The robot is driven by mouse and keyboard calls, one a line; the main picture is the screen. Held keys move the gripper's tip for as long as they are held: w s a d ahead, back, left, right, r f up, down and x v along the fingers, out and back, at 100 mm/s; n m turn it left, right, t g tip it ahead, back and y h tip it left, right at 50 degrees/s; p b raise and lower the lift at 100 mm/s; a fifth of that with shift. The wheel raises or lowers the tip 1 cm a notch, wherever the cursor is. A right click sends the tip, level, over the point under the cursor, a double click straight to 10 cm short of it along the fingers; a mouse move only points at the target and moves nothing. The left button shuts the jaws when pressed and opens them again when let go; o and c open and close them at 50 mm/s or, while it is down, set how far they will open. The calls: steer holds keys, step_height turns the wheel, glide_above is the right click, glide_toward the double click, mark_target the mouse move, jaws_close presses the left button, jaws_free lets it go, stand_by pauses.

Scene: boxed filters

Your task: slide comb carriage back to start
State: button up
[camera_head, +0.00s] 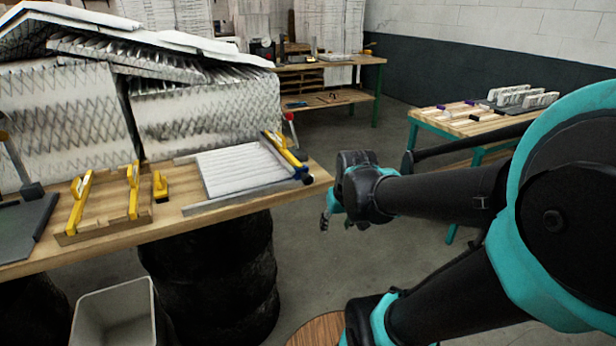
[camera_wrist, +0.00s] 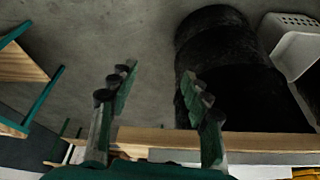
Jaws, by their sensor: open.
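The comb carriage appears to be the yellow and dark bar (camera_head: 284,150) with a blue end, lying across the right end of a pleated white panel (camera_head: 240,168). The panel lies flat between grey rails on the wooden bench (camera_head: 315,180). My gripper (camera_head: 335,215) is right of the bench end, apart from the bar and touching nothing. In the wrist view my gripper (camera_wrist: 160,90) has its two fingers spread wide with nothing between them. The bench edge (camera_wrist: 240,144) crosses the lower part of that view. The bar cannot be made out there.
Yellow-handled fixtures (camera_head: 105,200) and a small yellow-black tool (camera_head: 160,186) stand left on the bench. Black barrels (camera_head: 215,285) and a grey bin (camera_head: 115,315) are below. A large pleated filter stack (camera_head: 205,105) stands behind. A green-legged table (camera_head: 470,124) is at right. Floor between is clear.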

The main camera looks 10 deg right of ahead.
steer(key=w+a+r+n, duration=0.15)
steer(key=w+r, duration=0.35)
steer(key=r, duration=0.7)
steer(key=n+y, duration=0.1)
glide_toward(308, 176)
steer(key=x, duration=0.9)
steer(key=shift+w+f, duration=0.1)
steer(key=shift+f, duration=0.25)
steer(key=shift+c, duration=0.6)
jaws_close()
